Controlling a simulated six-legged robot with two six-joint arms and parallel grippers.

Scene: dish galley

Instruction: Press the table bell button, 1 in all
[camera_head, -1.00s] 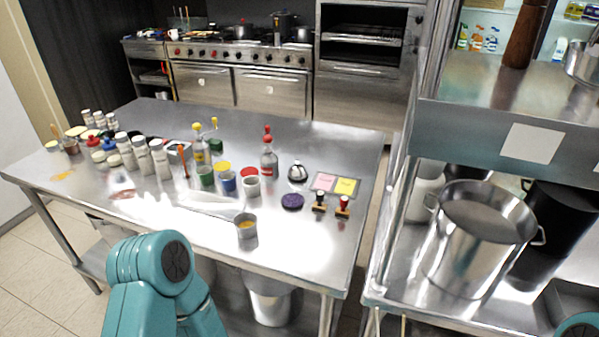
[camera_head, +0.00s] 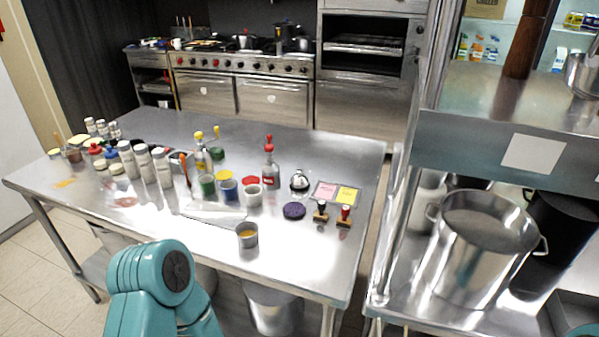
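The table bell (camera_head: 299,181) is a small silver dome with a dark base. It stands upright on the steel table (camera_head: 300,262), toward the table's right side. It sits between a red-capped bottle (camera_head: 269,164) and a tray with pink and yellow notes (camera_head: 337,193). Its button on top is too small to make out clearly. A teal link of my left arm shows at the bottom, in front of the table and well short of the bell. Neither gripper is in view.
A purple round pad (camera_head: 293,211) and two stamps (camera_head: 344,217) lie just in front of the bell. Paint cups, bottles and jars crowd the table's left and middle. A metal cup (camera_head: 247,235) stands near the front edge. A steel rack with a large pot (camera_head: 478,250) stands right.

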